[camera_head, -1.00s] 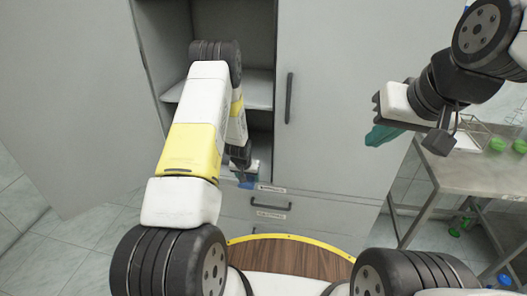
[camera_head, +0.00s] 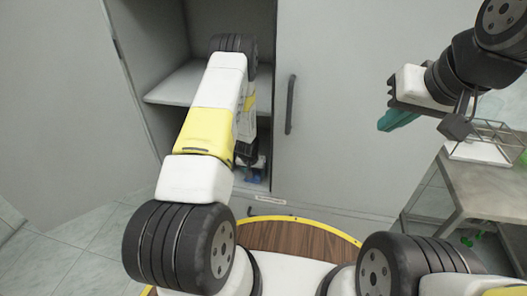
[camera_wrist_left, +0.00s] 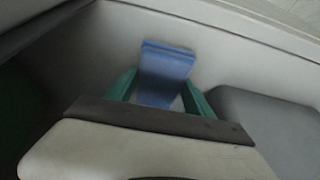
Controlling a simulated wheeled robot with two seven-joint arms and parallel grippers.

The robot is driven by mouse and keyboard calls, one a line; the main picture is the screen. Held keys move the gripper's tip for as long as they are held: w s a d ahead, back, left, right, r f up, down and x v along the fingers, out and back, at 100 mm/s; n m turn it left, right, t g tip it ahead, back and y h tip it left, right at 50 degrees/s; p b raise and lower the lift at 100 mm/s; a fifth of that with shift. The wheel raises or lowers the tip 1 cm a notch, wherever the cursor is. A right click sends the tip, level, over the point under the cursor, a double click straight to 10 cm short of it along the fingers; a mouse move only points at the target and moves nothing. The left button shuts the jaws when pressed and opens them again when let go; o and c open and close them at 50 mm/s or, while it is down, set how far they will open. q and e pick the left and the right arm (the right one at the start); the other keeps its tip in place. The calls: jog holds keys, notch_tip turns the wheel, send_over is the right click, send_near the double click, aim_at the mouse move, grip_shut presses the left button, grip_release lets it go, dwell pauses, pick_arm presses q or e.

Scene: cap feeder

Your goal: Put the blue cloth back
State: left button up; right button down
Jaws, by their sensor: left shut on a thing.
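In the left wrist view the blue cloth (camera_wrist_left: 166,65) is a folded strip between the two green fingers of my left gripper (camera_wrist_left: 160,95), which is shut on it. The cloth (camera_head: 256,174) is also partly seen in the head view, low in the open cabinet. My left gripper (camera_head: 250,160) is inside the opening below the shelf, mostly hidden by my own arm. My right gripper (camera_head: 398,119) is in front of the closed cabinet door, with its teal fingers seen from the side. No object shows in it, and the finger gap is not visible.
The tall grey cabinet has an open left compartment with a shelf (camera_head: 183,84) above my left gripper. The closed right door has a dark handle (camera_head: 290,104). A metal table (camera_head: 490,185) with a wire rack (camera_head: 492,142) stands at the right. A wooden round top (camera_head: 290,238) is at the front.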

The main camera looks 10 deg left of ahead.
pick_arm(q)
jog(key=shift+f, duration=0.15)
jog(key=o, duration=1.4)
jog(key=shift+o, duration=0.2)
jog(key=v, duration=1.2)
jog(key=shift+s, duration=0.15)
